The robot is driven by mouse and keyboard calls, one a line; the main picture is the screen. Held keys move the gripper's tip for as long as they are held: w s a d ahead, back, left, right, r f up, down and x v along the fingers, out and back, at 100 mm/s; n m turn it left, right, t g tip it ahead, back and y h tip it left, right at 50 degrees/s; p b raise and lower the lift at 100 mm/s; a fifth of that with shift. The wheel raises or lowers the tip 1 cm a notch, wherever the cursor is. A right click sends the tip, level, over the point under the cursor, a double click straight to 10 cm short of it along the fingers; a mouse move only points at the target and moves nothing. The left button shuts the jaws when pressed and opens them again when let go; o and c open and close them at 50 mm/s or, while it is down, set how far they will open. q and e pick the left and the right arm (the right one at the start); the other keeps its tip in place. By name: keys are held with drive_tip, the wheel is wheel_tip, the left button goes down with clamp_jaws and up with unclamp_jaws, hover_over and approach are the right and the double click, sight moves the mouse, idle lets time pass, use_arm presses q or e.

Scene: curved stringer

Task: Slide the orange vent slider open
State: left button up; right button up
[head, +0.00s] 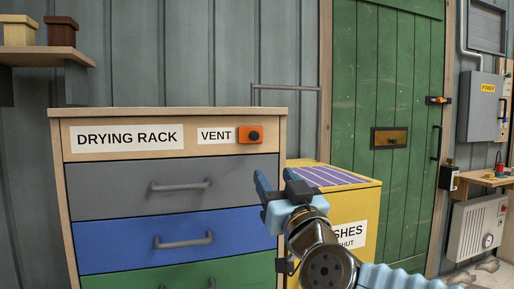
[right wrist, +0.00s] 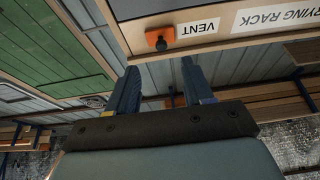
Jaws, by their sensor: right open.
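The orange vent slider (head: 250,135) with a dark round knob sits on the top panel of the drying rack (head: 60,150), just right of the VENT label (head: 216,136). In the right wrist view the slider (right wrist: 158,37) shows upside down, ahead of the fingers, its knob pointing toward me. My right gripper (head: 273,182) is below and slightly right of the slider in the head view. Its two blue fingers (right wrist: 157,92) are apart with nothing between them, and they do not touch the knob. My left gripper is not in view.
The rack has grey, blue and green drawers with protruding handles, such as the grey drawer's handle (head: 181,185). A yellow bin (head: 345,215) stands right of the rack, by a green door (head: 385,90). A shelf (head: 45,57) with two small pots is at upper left.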

sight(255, 137)
drive_tip(key=p+x, duration=0.1)
drive_tip(key=x, duration=0.3)
drive_tip(key=r+p+x, duration=0.1)
drive_tip(key=x, duration=0.4)
drive_tip(key=r+p+x, duration=0.1)
drive_tip(key=p+x, duration=0.1)
drive_tip(key=x, duration=0.2)
drive_tip(key=shift+r, duration=0.1)
clamp_jaws()
